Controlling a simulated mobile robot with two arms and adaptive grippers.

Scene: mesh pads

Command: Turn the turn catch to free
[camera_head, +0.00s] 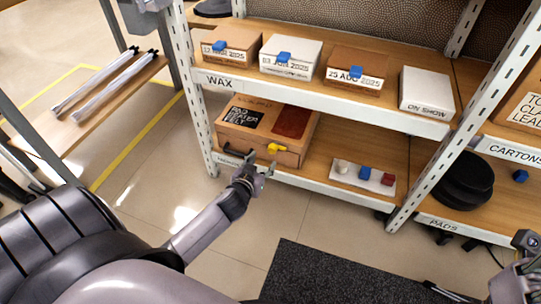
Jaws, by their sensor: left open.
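A yellow turn catch (275,148) sits on the upper front part of a wooden box (232,137) on the lower shelf. The box bears a dark label and a dark red panel on top, and a dark handle (237,152) on its front. My left gripper (261,166) is open and empty just in front of the box, below and slightly left of the catch. It appears apart from the catch. Part of my right arm's end (526,243) shows at the lower right edge; its fingers cannot be made out clearly.
A white tray (350,181) with small white, blue and red pieces lies right of the box. Dated boxes (290,57) stand on the shelf above. White uprights (440,160) flank the bay. A dark mat (320,275) lies on the floor.

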